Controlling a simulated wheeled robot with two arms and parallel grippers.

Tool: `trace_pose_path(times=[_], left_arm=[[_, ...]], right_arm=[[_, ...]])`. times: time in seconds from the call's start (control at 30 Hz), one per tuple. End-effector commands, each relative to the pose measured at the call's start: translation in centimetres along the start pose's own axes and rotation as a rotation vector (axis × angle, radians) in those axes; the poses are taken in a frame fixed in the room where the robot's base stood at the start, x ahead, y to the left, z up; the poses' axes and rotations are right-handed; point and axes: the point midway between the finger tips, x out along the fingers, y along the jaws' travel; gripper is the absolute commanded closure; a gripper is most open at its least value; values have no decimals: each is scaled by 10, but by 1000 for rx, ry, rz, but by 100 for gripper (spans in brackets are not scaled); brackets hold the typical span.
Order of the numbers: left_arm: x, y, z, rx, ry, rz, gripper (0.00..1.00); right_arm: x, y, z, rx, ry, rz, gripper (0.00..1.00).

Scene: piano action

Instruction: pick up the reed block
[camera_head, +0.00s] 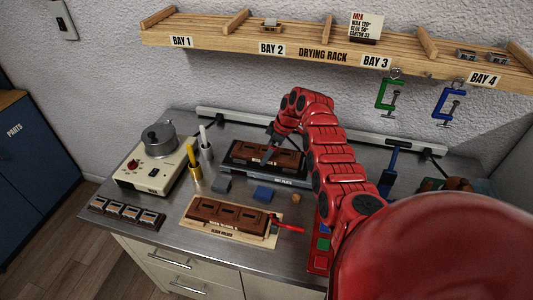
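My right arm comes in from the lower right, and its gripper (268,150) points down over a dark tray with a brown slotted piece (285,158) at the back of the bench. The fingers are small and dark here, so I cannot tell if they are open or shut or touch anything. My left gripper is not in view. No part is clearly labelled as the reed block. Small grey metal-like blocks sit on the drying rack (312,45), one in Bay 2 (271,26) and others near Bay 4 (467,55). A brown slotted holder (226,214) lies at the bench's front.
A hot plate with a pot (158,140) stands at left, beside yellow (194,170) and white upright tools. A rack of several dark blocks (127,212) lies front left. Grey and blue (263,194) small blocks lie mid-bench. Green (390,95) and blue clamps hang from the shelf.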

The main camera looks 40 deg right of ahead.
Motion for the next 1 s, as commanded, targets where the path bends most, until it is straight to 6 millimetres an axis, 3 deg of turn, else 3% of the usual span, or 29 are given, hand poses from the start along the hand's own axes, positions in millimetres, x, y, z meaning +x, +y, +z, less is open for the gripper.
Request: trace_pose_path(times=[0.1,0.6,1.0], left_arm=[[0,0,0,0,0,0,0],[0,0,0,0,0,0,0],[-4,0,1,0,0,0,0]], right_arm=[[0,0,0,0,0,1,0],[-1,1,0,0,1,2,90],[-4,2,-2,-2,3,5,93]])
